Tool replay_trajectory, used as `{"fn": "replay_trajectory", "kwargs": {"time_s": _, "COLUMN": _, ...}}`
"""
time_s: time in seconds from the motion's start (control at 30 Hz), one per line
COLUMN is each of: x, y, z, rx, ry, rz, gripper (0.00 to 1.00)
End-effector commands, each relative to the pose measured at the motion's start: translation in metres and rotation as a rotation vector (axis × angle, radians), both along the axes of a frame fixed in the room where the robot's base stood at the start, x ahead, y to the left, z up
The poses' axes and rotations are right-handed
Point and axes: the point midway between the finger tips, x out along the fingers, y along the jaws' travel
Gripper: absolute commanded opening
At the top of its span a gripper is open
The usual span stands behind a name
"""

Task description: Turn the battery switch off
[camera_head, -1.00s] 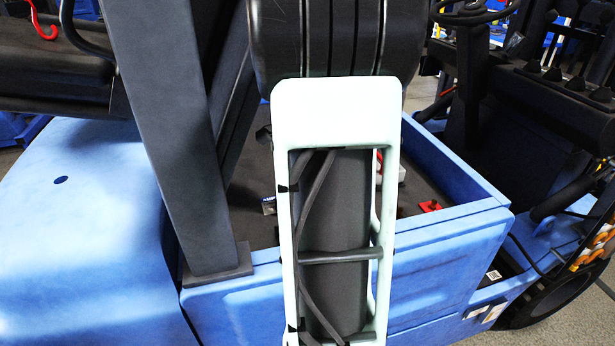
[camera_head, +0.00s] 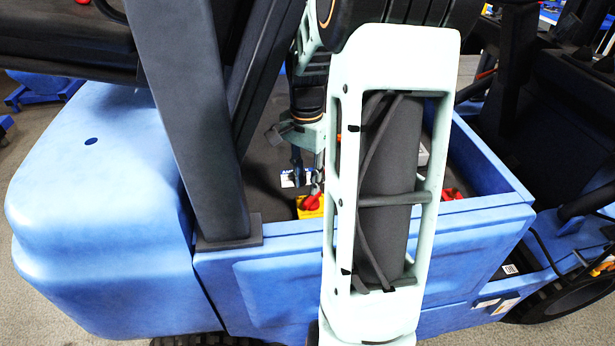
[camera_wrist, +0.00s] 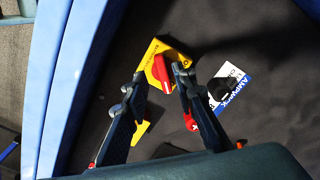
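The battery switch is a red handle (camera_wrist: 163,70) on a yellow plate (camera_wrist: 151,51). In the wrist view it lies between and just beyond my fingertips. In the head view the yellow plate (camera_head: 304,213) and red handle (camera_head: 312,201) show inside the blue vehicle's bay, partly hidden by my arm. My gripper (camera_wrist: 159,75) is open, its two dark fingers apart around the line of the handle, with nothing visibly held. I cannot tell whether a finger touches the handle. The gripper (camera_head: 308,180) also shows in the head view, pointing down above the switch.
A blue and white label with a dark part (camera_wrist: 230,88) lies right of the switch. The bay's blue side wall (camera_head: 290,268) runs along the front. A dark post (camera_head: 190,110) stands left of my arm. Another red part (camera_head: 452,193) sits at the bay's right.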

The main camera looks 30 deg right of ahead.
Motion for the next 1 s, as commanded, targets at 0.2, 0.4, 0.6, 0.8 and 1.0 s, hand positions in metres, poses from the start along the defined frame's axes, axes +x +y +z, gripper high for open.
{"fn": "replay_trajectory", "kwargs": {"time_s": 0.2, "x": 0.0, "y": 0.0, "z": -0.037, "rx": 0.0, "ry": 0.0, "rz": -0.001, "gripper": 0.25}}
{"fn": "replay_trajectory", "kwargs": {"time_s": 0.4, "x": 0.0, "y": 0.0, "z": -0.062, "rx": 0.0, "ry": 0.0, "rz": 0.0, "gripper": 0.25}}
{"fn": "replay_trajectory", "kwargs": {"time_s": 0.6, "x": 0.0, "y": 0.0, "z": -0.074, "rx": -0.001, "ry": -0.001, "rz": -0.001, "gripper": 0.25}}
{"fn": "replay_trajectory", "kwargs": {"time_s": 0.8, "x": 0.0, "y": 0.0, "z": -0.075, "rx": 0.001, "ry": -0.001, "rz": -0.001, "gripper": 0.25}}
{"fn": "replay_trajectory", "kwargs": {"time_s": 1.0, "x": 0.001, "y": 0.001, "z": -0.075, "rx": 0.001, "ry": -0.001, "rz": -0.001, "gripper": 0.16}}
